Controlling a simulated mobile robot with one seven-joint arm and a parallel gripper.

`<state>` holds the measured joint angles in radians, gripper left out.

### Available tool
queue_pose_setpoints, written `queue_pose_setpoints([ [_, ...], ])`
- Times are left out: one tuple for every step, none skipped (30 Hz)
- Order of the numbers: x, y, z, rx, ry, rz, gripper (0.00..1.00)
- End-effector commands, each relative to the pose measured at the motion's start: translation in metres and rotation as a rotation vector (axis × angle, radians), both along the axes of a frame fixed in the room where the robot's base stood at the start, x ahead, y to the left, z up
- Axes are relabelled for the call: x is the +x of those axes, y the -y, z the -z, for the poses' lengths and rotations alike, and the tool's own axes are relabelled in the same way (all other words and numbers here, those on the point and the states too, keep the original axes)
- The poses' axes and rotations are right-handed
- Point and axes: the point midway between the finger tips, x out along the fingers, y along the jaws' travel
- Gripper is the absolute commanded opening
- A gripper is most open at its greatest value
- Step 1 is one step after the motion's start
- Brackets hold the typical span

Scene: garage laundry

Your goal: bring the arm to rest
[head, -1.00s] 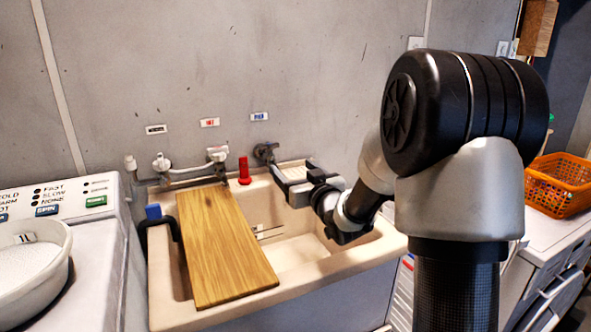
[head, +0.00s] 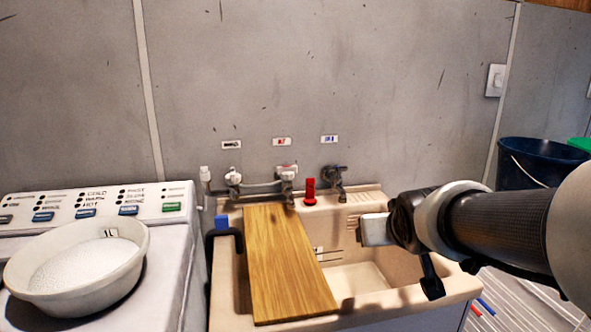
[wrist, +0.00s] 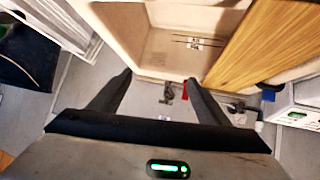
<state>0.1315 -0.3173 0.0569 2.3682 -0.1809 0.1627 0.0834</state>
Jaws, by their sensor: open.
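My gripper (wrist: 158,80) is open in the wrist view, its two dark fingers apart with nothing held between them. In the head view my gripper (head: 375,230) reaches in from the right, raised in front of the right part of the beige sink (head: 405,301). The board also shows at the upper right of the wrist view (wrist: 265,40).
A white bowl (head: 128,268) with white powder stands on the washing machine (head: 175,240) at left. Taps (head: 287,175) and a red object (head: 310,191) are at the sink's back. A dark blue bucket (head: 535,165) is at right.

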Motion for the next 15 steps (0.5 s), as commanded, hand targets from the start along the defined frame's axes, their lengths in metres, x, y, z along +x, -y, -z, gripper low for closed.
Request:
queue_pose_setpoints([
  [-0.027,-0.005,-0.001,0.01,-0.049,0.008,0.7],
  [-0.043,-0.007,0.002,0.018,-0.084,0.013,0.7],
  [-0.063,-0.01,0.006,0.028,-0.13,0.016,0.7],
  [-0.076,-0.013,0.008,0.036,-0.161,0.018,0.7],
  [-0.09,-0.016,0.011,0.044,-0.191,0.017,0.7],
  [-0.107,-0.019,0.014,0.056,-0.228,0.016,0.7],
  [-0.119,-0.022,0.017,0.064,-0.255,0.013,0.7],
  [-0.131,-0.024,0.019,0.071,-0.28,0.01,0.7],
  [-0.146,-0.028,0.022,0.082,-0.312,0.005,0.7],
  [-0.157,-0.031,0.024,0.09,-0.336,0.001,0.7],
  [-0.168,-0.033,0.027,0.098,-0.36,-0.004,0.7],
  [-0.182,-0.037,0.029,0.108,-0.389,-0.011,0.7],
  [-0.193,-0.04,0.032,0.116,-0.413,-0.018,0.7],
  [-0.204,-0.043,0.034,0.124,-0.436,-0.025,0.7],
  [-0.2,-0.042,0.012,0.121,-0.434,-0.022,0.7],
])
